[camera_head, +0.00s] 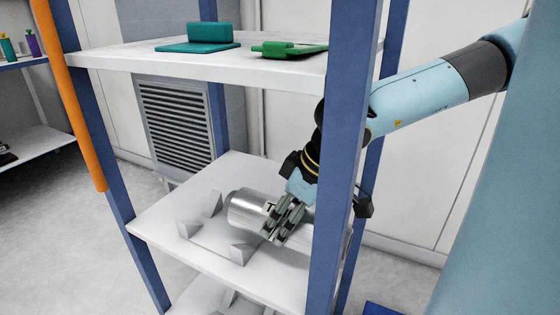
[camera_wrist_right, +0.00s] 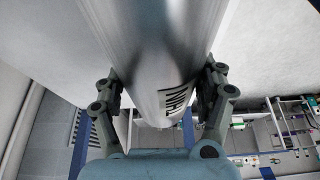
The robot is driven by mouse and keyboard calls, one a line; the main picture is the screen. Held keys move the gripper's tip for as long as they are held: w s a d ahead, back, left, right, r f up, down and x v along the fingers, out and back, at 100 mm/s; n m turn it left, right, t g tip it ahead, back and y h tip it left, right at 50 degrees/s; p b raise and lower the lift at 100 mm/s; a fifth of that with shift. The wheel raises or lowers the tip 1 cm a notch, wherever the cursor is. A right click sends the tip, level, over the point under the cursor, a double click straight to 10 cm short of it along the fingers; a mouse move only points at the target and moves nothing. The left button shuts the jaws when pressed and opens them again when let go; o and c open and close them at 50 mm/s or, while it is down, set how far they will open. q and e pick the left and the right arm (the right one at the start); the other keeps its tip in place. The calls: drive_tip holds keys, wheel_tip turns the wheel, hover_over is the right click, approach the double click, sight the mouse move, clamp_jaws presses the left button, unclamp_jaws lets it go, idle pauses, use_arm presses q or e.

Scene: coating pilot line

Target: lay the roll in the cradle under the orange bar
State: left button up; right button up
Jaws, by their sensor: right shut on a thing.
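A shiny silver roll (camera_head: 246,207) with a dark printed mark is in my right gripper (camera_head: 282,226), over the middle shelf. The roll also fills the upper middle of the right wrist view (camera_wrist_right: 158,60), between the two fingers (camera_wrist_right: 160,95). The pale cradle (camera_head: 208,238), with wedge-shaped supports, is on that shelf, left of and in front of the roll in the picture. I cannot tell whether the roll touches the shelf or cradle. The orange bar (camera_head: 72,95) runs along the rack's left blue post. My left gripper is not in view.
The upper shelf (camera_head: 130,62) holds a teal block (camera_head: 210,35) and a green piece (camera_head: 285,48). A blue post (camera_head: 338,170) stands in front of my right forearm and hides part of the roll's right side. The middle shelf (camera_head: 165,215) is bare at its left.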

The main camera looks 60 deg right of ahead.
sight(249, 196)
drive_tip(key=w+b, duration=0.1)
drive_tip(key=w, duration=0.2)
drive_tip(key=w+b, duration=0.2)
drive_tip(key=w+a+b, duration=0.1)
drive_tip(key=w+b, duration=0.1)
drive_tip(key=w, duration=0.1)
drive_tip(key=shift+w+f, duration=0.1)
drive_tip(key=shift+w, duration=0.2)
drive_tip(key=shift+w+a+f+b, duration=0.1)
drive_tip(key=shift+w+f+b, duration=0.1)
drive_tip(key=shift+w+f, duration=0.55)
drive_tip(key=shift+w+a+f+b, duration=0.1)
drive_tip(key=shift+w+f+b, duration=0.2)
drive_tip(key=shift+w, duration=0.75)
drive_tip(key=shift+w+a+f+b, duration=0.15)
drive_tip(key=shift+w+f, duration=0.45)
drive_tip(key=shift+w, duration=0.3)
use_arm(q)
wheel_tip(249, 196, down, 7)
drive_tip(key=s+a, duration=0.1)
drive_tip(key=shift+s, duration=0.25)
use_arm(e)
drive_tip(key=shift+d, duration=0.1)
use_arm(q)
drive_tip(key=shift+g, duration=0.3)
